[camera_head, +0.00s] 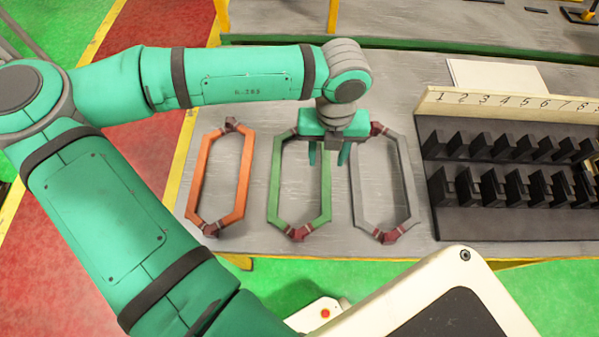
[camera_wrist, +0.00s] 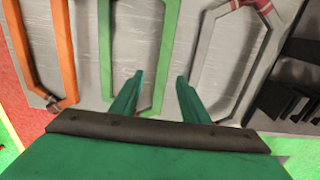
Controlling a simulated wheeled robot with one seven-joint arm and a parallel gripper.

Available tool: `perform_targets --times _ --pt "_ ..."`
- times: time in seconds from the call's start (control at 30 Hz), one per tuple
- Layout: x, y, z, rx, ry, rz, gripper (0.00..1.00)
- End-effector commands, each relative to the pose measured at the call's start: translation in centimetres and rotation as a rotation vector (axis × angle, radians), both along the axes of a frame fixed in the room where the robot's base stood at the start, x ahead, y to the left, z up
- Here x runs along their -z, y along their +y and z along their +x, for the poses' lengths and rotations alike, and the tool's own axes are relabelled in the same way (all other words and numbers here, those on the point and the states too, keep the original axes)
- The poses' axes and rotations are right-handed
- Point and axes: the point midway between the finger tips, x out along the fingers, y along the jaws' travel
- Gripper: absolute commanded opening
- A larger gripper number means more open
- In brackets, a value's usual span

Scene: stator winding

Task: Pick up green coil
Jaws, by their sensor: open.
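The green coil (camera_head: 273,190) is a long six-sided loop lying on the grey table, between an orange coil (camera_head: 244,172) on its left and a grey coil (camera_head: 409,180) on its right. My gripper (camera_head: 328,155) is open and empty above the table, over the green coil's right side in the head view. In the wrist view my gripper (camera_wrist: 158,85) has its fingers apart, pointing at the right side of the green coil (camera_wrist: 170,45). The left finger shows inside the loop and the right finger outside it. The coil's far end is hidden by my gripper in the head view.
A black slotted rack (camera_head: 480,218) with a numbered cream strip (camera_head: 500,104) stands at the right of the table. A white sheet (camera_head: 495,74) lies behind it. Bare table (camera_head: 390,80) shows behind the coils.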

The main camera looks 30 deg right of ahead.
Motion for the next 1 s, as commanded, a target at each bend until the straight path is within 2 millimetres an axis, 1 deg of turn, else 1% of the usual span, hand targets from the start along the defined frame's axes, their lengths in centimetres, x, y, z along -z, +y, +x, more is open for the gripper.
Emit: perform_targets --times 0.03,0.1,0.37,0.5,0.67,0.77,0.97,1.0 --pt "0.7 0.0 0.0 0.0 0.001 0.001 0.41" --pt "1.5 -0.1 0.0 0.0 0.001 0.0 0.41" --pt "3.3 -0.2 -0.1 0.001 0.001 -0.001 0.41" --pt "5.3 -0.5 -0.1 0.0 0.0 0.0 0.41" --pt "7.0 -0.6 -0.1 -0.001 0.0 -0.002 0.41" --pt "7.5 -0.6 -0.1 -0.001 -0.001 -0.003 0.41" --pt "7.5 -0.6 -0.1 -0.001 -0.001 -0.004 0.41" --pt "7.5 -0.6 -0.1 -0.002 -0.001 -0.004 0.34"
